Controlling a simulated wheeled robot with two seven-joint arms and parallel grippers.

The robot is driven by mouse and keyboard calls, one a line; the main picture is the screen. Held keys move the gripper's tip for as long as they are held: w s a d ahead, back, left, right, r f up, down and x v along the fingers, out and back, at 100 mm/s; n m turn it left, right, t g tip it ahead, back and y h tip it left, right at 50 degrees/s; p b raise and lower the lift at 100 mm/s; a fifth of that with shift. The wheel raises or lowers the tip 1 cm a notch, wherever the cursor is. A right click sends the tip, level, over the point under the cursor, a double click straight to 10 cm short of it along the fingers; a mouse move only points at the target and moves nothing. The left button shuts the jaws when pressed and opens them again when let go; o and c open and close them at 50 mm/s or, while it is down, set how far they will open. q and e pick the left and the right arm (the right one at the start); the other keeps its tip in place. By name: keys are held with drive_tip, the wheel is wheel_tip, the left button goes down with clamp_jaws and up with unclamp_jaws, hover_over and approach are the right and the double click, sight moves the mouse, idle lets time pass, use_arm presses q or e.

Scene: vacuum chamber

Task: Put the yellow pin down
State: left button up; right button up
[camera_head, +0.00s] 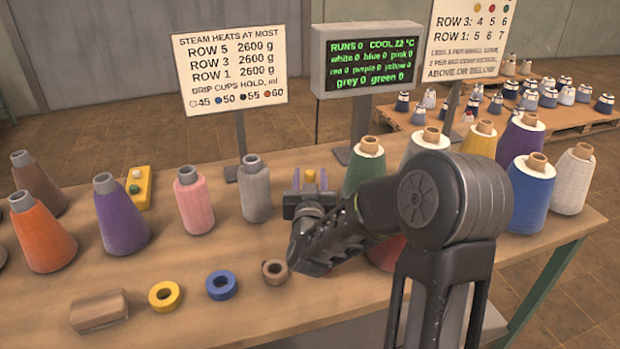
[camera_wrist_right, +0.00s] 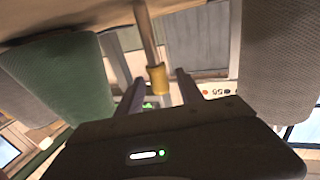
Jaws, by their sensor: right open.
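The yellow pin (camera_wrist_right: 157,80) shows in the right wrist view as a thin metal shaft with a yellow end. It lies between the two fingers of my right gripper (camera_wrist_right: 158,92), with gaps visible on both sides. The shaft runs to the brown surface at the picture's top; the contact there is not clear. In the head view my right gripper (camera_head: 309,180) is open over the bench, between the grey and green cones, with a small yellow part of the pin (camera_head: 310,176) between its fingertips. My left gripper is not in view.
The bench (camera_head: 230,315) holds a grey cone (camera_head: 255,189), a pink cone (camera_head: 194,202) and a green cone (camera_head: 365,166) close to my gripper. Yellow (camera_head: 165,295), blue (camera_head: 221,285) and brown (camera_head: 275,272) rings lie in front. A display (camera_head: 365,57) stands behind.

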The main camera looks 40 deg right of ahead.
drive_tip(key=shift+r, duration=0.1)
drive_tip(key=shift+r, duration=0.15)
drive_tip(key=v, duration=0.5)
drive_tip(key=shift+s+a, duration=0.25)
drive_tip(key=shift+a, duration=0.05)
drive_tip(key=b+v, duration=0.1)
drive_tip(key=b, duration=0.3)
drive_tip(key=b+v, duration=0.2)
drive_tip(key=b, duration=0.2)
drive_tip(key=b+v, duration=0.2)
drive_tip(key=b, duration=0.2)
drive_tip(key=shift+s+f+b, duration=0.15)
drive_tip(key=shift+f+b, duration=0.15)
drive_tip(key=shift+f, duration=0.1)
drive_tip(key=shift+s+a+r+b, duration=0.15)
drive_tip(key=shift+s+a+b, duration=0.15)
drive_tip(key=shift+b, duration=0.15)
drive_tip(key=shift+a+r, duration=0.1)
drive_tip(key=shift+s, duration=0.1)
